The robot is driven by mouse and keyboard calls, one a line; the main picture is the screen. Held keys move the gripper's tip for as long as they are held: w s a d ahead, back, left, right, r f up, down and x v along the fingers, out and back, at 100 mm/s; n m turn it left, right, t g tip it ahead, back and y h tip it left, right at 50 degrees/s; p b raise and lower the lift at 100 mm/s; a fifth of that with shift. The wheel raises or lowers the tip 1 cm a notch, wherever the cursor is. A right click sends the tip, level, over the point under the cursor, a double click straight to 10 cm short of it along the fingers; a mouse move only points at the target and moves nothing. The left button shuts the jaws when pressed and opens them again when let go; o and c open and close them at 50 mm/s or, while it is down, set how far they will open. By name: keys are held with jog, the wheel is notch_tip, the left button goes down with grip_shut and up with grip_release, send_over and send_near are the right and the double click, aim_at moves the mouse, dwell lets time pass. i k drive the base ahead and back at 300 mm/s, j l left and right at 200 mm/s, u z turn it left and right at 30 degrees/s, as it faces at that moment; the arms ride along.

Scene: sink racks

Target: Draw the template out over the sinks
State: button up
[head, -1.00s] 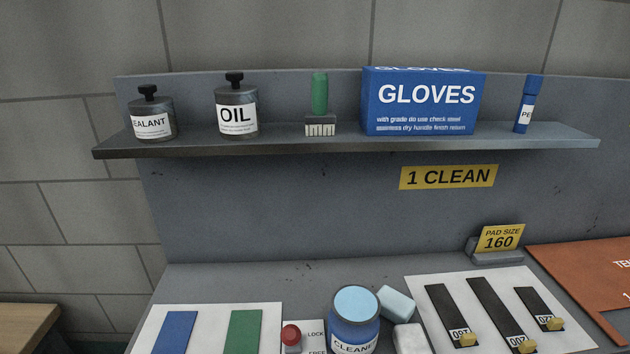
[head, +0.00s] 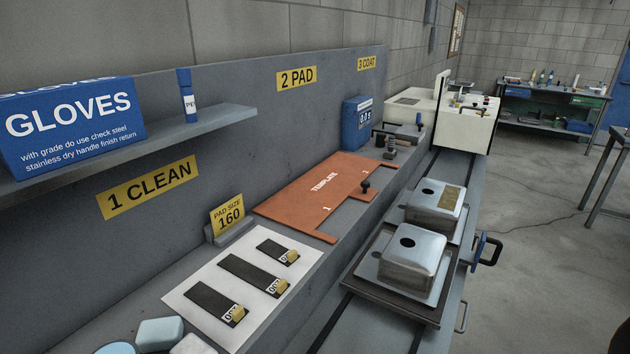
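The template (head: 300,193) is a flat orange-brown plate marked TEMPLATE and 1. It lies on the grey bench against the back panel, below the 2 PAD sign, with notched cut-outs on its right side. A black knob (head: 366,187) stands at its right edge; I cannot tell whether it is fixed to the plate. Two steel sinks lie upside down to the right of the template, a nearer one (head: 412,262) on a dark tray and a farther one (head: 436,204) behind it. The template is not over them. My gripper is not in view.
A white card (head: 195,297) with several black pads lies in front of the template, beside a PAD SIZE 160 sign (head: 228,216). A blue counter box (head: 357,125) and a clamp stand behind it. A blue handle (head: 489,249) sticks out right of the sinks. Open floor lies right.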

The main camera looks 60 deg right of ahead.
aim_at(304, 203)
jog(key=k+j, duration=0.15)
jog(key=k, duration=0.15)
jog(key=k+j, duration=0.1)
jog(key=k, duration=0.15)
jog(key=z, duration=0.45)
jog(key=k+z, duration=0.1)
jog(key=z, duration=0.3)
jog(key=k+z, duration=0.1)
jog(key=z, duration=0.8)
jog(key=i+j, duration=0.15)
jog(key=i, duration=0.8)
